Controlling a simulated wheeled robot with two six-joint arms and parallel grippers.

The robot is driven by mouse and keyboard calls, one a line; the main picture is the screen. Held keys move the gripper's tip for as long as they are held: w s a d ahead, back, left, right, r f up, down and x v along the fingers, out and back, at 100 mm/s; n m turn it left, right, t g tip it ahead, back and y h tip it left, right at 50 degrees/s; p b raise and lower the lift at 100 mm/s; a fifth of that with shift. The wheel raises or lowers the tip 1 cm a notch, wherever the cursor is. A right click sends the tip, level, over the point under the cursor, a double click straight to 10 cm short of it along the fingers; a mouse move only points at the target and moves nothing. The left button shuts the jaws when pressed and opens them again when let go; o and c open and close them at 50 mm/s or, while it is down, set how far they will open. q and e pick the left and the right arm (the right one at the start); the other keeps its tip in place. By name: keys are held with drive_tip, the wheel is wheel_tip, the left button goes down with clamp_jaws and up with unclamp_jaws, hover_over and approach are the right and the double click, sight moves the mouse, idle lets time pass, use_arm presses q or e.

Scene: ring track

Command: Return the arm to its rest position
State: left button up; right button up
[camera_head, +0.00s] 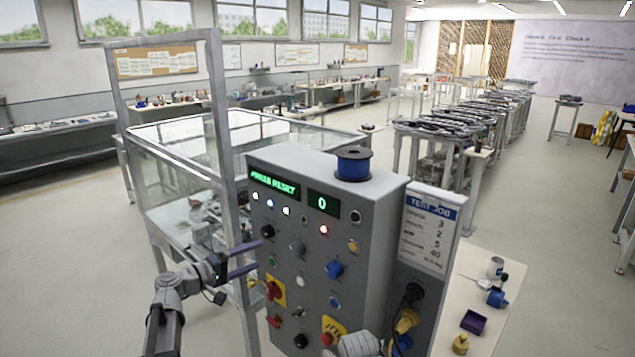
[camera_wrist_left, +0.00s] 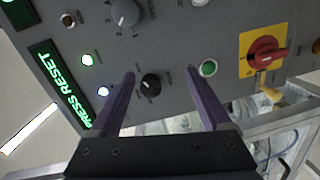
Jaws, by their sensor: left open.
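My left gripper (camera_head: 256,257) is open and empty in front of the left side of the grey control panel (camera_head: 318,262). In the left wrist view its two purple fingers (camera_wrist_left: 161,74) point at the panel face, with a small black knob (camera_wrist_left: 150,85) showing between them. A green button (camera_wrist_left: 208,68) lies just beyond the right finger. Whether the fingertips touch the panel I cannot tell. My left arm (camera_head: 170,305) comes in from the lower left. My right gripper does not show.
The panel carries a PRESS RESET display (camera_head: 275,184), a red-and-yellow switch (camera_head: 274,291) and several knobs. A blue spool (camera_head: 353,163) sits on top. A glass-walled enclosure (camera_head: 185,150) stands behind my left arm. A side table (camera_head: 480,270) is at right. Floor at left is clear.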

use_arm(q)
drive_tip(key=s+d+f+m+g+y, duration=0.1)
drive_tip(key=s+d+f+m+g, duration=0.2)
drive_tip(key=s+d+f+g, duration=0.45)
drive_tip(key=s+d+f+m+g+y, duration=0.1)
drive_tip(key=s+d+f+m+g, duration=0.3)
drive_tip(key=d, duration=0.7)
drive_tip(key=s+f+m+y, duration=0.1)
drive_tip(key=s+f+y, duration=0.1)
drive_tip(key=s, duration=0.3)
drive_tip(key=s+f+m+g+y, duration=0.1)
drive_tip(key=s+f+m+y, duration=0.1)
drive_tip(key=s+y, duration=0.3)
drive_tip(key=s+f+m+y, duration=0.1)
drive_tip(key=s+f+y, duration=0.2)
drive_tip(key=s, duration=0.4)
drive_tip(key=shift+s+a+f+y, duration=0.15)
drive_tip(key=shift+a+f+y, duration=0.2)
drive_tip(key=shift+f, duration=0.25)
drive_tip(key=shift+d, duration=0.1)
drive_tip(key=shift+c, duration=0.2)
